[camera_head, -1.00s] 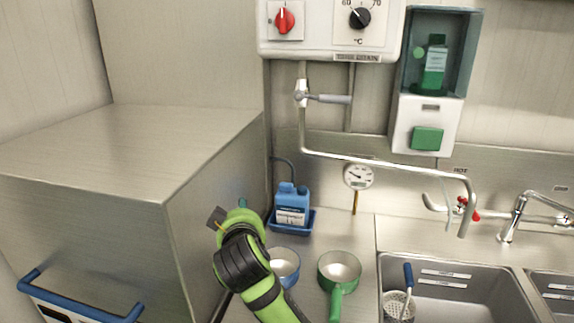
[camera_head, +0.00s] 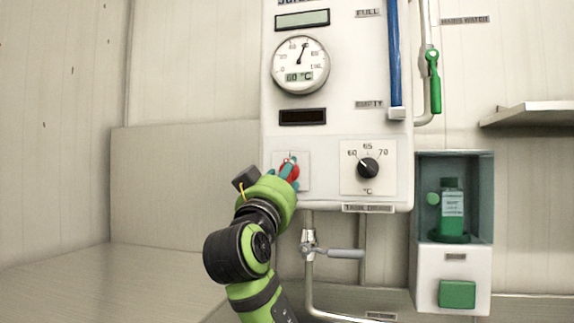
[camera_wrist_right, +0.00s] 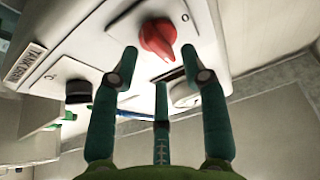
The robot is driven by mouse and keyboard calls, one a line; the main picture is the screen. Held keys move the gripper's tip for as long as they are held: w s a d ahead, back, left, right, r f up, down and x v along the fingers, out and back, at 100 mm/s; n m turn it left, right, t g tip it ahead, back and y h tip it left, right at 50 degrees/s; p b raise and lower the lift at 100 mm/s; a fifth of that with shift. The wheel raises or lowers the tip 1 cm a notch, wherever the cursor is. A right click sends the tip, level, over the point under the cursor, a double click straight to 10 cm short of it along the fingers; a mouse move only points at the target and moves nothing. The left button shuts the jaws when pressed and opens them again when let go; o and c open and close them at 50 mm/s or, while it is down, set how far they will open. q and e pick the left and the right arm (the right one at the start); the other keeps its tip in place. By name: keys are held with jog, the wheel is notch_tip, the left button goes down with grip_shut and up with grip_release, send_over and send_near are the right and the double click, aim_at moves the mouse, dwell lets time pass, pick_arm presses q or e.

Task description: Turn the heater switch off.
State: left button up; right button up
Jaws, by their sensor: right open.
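The red heater switch (camera_head: 287,173) is a rotary knob on a pale plate at the lower left of the white heater panel (camera_head: 340,110). My right gripper (camera_head: 293,168) is at the switch, with its teal fingers partly covering it in the head view. In the right wrist view the red switch (camera_wrist_right: 158,38) shows just beyond and between the spread fingertips of my right gripper (camera_wrist_right: 160,56). The gripper is open and holds nothing. I cannot tell whether a fingertip touches the knob. My left gripper is not in view.
A black temperature dial (camera_head: 368,168) sits right of the switch. Below the panel is a pipe with a grey lever (camera_head: 345,253). A dispenser with a green bottle (camera_head: 452,210) hangs at the right. The steel surface (camera_head: 140,285) at the lower left is clear.

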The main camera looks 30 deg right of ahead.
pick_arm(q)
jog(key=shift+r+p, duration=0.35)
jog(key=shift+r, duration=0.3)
pick_arm(e)
jog(key=shift+x, duration=1.2)
jog(key=shift+f, duration=0.15)
jog(key=shift+c, duration=0.4)
grip_shut()
